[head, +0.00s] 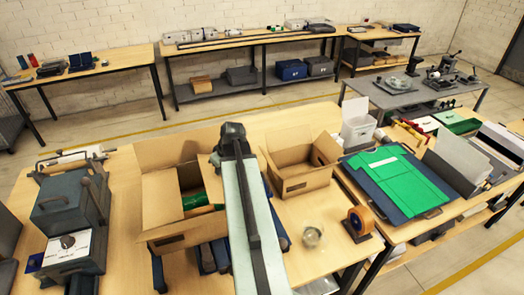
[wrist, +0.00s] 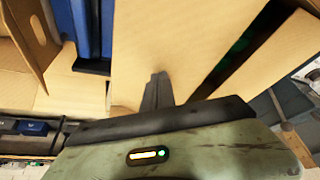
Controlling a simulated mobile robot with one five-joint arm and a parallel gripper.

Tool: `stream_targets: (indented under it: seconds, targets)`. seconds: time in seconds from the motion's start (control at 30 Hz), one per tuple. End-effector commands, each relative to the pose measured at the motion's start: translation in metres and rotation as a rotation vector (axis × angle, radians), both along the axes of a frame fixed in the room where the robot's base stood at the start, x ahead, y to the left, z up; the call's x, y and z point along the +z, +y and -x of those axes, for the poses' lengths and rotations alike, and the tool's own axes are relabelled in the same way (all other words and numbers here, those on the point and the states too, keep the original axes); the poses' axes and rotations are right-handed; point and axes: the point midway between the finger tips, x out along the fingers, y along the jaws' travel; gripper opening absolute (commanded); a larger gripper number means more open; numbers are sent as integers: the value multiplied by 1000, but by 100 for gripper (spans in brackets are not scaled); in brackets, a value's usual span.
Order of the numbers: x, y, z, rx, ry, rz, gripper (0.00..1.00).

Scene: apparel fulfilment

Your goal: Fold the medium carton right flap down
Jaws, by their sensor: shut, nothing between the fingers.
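The open carton (head: 160,200) left of my arm in the head view, likely the medium one, has green contents (head: 195,200). Its back flap (head: 165,152) and front flap (head: 185,232) spread outward. Its right side is mostly hidden behind my arm. In the wrist view a broad cardboard panel (wrist: 200,45), apparently the right flap, lies in front of my gripper (wrist: 158,76). A dark gap with green glints runs along the panel's right side. My gripper is shut and empty, its tips at or close to the panel; contact is unclear. The head view does not show the fingertips clearly.
A second open carton (head: 305,180) stands right of my arm. Blue items (wrist: 90,30) lie between the cartons. A clear jar (head: 312,235) and a tape dispenser (head: 358,222) stand at the front right. A grey machine (head: 75,215) stands at the left.

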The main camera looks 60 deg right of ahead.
Motion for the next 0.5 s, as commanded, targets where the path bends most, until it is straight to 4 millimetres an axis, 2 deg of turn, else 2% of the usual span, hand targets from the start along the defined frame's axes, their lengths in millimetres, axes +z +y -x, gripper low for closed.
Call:
stream_targets:
  seconds: [0.3, 0.5]
  targets:
    - [2, 0, -2, -5, 0, 2, 0]
    - [-15, 3, -3, -6, 0, 2, 0]
